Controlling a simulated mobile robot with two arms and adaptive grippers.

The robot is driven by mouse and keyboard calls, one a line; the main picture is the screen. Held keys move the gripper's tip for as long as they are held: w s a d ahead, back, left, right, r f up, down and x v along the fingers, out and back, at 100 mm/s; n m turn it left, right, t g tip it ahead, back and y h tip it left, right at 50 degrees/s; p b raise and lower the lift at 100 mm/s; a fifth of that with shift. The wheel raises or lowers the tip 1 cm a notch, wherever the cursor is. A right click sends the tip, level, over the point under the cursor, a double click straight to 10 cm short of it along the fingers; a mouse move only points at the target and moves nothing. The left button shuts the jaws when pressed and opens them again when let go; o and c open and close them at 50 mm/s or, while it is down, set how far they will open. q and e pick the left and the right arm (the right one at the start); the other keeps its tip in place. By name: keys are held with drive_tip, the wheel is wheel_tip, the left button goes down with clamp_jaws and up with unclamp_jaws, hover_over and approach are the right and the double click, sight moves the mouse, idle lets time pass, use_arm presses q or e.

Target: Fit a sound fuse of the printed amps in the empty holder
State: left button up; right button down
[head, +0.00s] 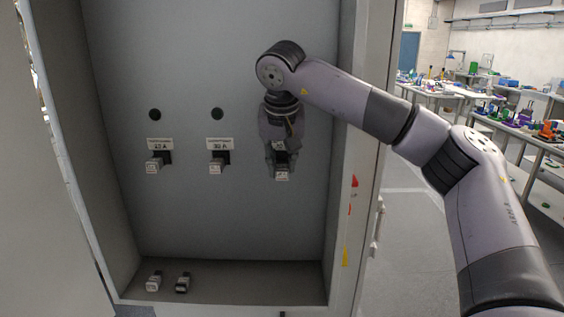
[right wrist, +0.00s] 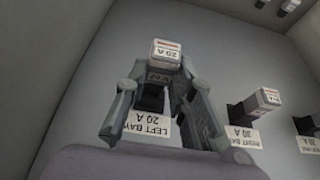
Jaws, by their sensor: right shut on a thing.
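My right gripper (head: 281,162) is at the rightmost of three wall holders in the open cabinet, its fingers pointing down. It is shut on a fuse (head: 282,175); in the right wrist view this fuse (right wrist: 166,52) reads 20 A. The holder (right wrist: 152,98) is dark, behind the fuse and between the fingers, under a label (right wrist: 147,125) reading LEFT BAY 20 A. I cannot tell whether the fuse is fully seated. The middle holder, labelled 30 A (head: 219,143), and the left holder each carry a fuse (head: 216,167) (head: 153,166). My left gripper is out of view.
Two loose fuses, one pale (head: 153,281) and one darker (head: 183,283), lie at the left of the cabinet floor (head: 250,288). The cabinet's right side frame (head: 345,220) stands close beside my right arm. The back wall below the holders is clear.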

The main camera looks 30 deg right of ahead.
sight(282, 163)
drive_tip(key=shift+r, duration=0.1)
drive_tip(key=shift+w+d+p, duration=0.35)
drive_tip(key=shift+w+d, duration=0.25)
drive_tip(key=shift+w, duration=0.35)
idle(1.7)
drive_tip(key=shift+w+d+r, duration=0.1)
drive_tip(key=shift+r, duration=0.05)
idle(0.5)
drive_tip(key=shift+w+d, duration=0.2)
drive_tip(key=shift+w, duration=0.15)
drive_tip(key=c, duration=1.3)
unclamp_jaws()
drive_tip(key=shift+s+f, duration=0.1)
drive_tip(key=shift+f, duration=0.15)
